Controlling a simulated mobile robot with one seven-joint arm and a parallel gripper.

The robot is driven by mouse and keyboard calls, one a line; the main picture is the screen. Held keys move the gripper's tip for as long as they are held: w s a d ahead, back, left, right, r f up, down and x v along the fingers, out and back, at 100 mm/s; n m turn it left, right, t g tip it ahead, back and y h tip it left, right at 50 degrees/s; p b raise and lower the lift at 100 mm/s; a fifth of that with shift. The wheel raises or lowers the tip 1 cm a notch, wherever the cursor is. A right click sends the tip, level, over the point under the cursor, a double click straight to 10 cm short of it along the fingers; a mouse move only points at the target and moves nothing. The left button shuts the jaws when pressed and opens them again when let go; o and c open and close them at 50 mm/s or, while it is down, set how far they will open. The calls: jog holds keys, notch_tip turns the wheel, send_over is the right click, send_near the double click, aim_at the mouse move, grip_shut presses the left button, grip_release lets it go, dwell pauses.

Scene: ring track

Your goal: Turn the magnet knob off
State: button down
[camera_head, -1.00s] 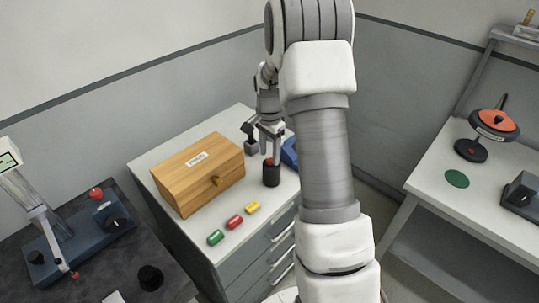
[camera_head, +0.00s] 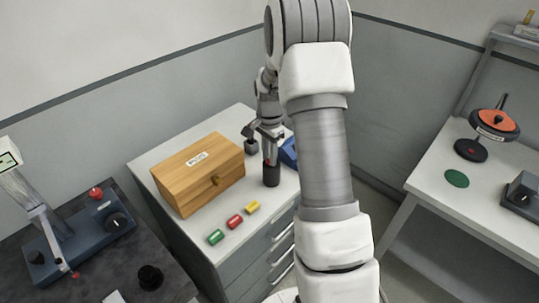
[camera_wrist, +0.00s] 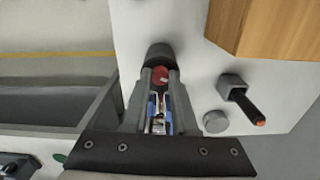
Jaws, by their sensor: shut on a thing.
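My gripper (camera_head: 270,160) is at the black cylinder (camera_head: 271,176) on the grey drawer cabinet. It is shut on a small red piece at the cylinder's top. In the wrist view, the red piece (camera_wrist: 160,75) is between the fingers, with the black cylinder (camera_wrist: 158,52) just beyond it. No knob is labelled readably as the magnet knob. A black knob (camera_head: 115,220) sits on the dark blue device at the left. Another dark knob (camera_head: 521,196) is on the device at the right edge. My gripper is apart from both.
A wooden box (camera_head: 198,175) stands left of the gripper, with green, red and yellow cylinders (camera_head: 235,222) before it. A blue object (camera_head: 288,153) is partly hidden by my arm. The right bench (camera_head: 455,220) holds a green disc (camera_head: 456,179) and an orange-topped instrument (camera_head: 494,124).

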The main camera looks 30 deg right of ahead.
jog(key=n+b, duration=0.1)
jog(key=n, duration=0.3)
jog(key=shift+n, duration=0.3)
jog(key=c, duration=0.7)
grip_release()
jog(key=shift+r, duration=0.1)
notch_tip(320, 180, up, 17)
jog(key=shift+r, duration=0.15)
